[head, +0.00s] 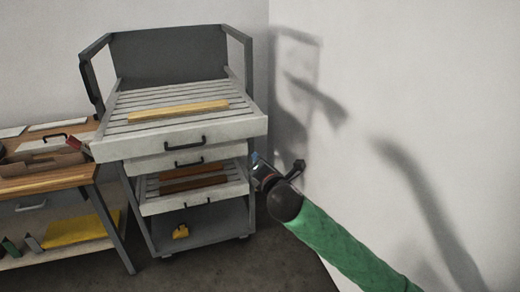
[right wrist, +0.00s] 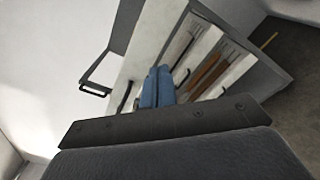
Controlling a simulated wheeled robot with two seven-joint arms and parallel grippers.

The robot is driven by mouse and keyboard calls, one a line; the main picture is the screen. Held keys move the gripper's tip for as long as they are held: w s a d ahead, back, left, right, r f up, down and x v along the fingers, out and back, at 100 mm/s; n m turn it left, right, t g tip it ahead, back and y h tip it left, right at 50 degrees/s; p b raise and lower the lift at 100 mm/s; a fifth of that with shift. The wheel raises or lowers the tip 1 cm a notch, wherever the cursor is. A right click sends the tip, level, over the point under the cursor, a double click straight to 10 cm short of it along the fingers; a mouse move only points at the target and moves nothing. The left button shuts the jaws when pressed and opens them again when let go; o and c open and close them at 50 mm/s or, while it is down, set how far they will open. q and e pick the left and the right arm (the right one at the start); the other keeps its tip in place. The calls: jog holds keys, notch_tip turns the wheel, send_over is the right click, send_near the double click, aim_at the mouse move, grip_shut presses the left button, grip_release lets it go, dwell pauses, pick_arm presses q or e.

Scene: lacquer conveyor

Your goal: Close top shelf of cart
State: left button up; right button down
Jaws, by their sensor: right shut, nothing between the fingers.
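The grey cart (head: 180,55) stands in the corner. Its slatted top shelf (head: 245,127) is pulled out towards me, with a dark handle (head: 185,143) on its light front and a pale yellow plank (head: 178,110) lying on it. My right gripper (head: 262,162) is to the right of the cart, below the top shelf's right front corner and close to the lower shelves. In the right wrist view its blue fingers (right wrist: 157,87) are together and empty, in front of the cart's drawers. I cannot tell whether they touch the cart. My left gripper is not in view.
A drawer with a handle (head: 189,162) sits under the top shelf. Below it a slatted shelf (head: 228,190) with brown planks is also out. A wooden workbench (head: 60,182) with tools stands close on the left. A white wall (head: 400,80) bounds the right side.

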jog(key=s+n, duration=0.1)
jog(key=n, duration=0.1)
jog(key=n+p, duration=0.1)
jog(key=n, duration=0.6)
send_near(245, 131)
jog(key=shift+n+t, duration=0.3)
jog(key=p+x, duration=0.2)
jog(key=x, duration=0.3)
jog(key=shift+w+a+f, duration=0.15)
jog(key=shift+w, duration=0.25)
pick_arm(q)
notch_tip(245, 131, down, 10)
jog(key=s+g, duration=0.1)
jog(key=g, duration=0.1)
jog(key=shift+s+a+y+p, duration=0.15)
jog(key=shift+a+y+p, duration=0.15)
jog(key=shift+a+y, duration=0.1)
pick_arm(e)
jog(key=shift+w+a+f, duration=0.1)
jog(key=shift+w+a, duration=0.05)
jog(key=shift+w, duration=0.35)
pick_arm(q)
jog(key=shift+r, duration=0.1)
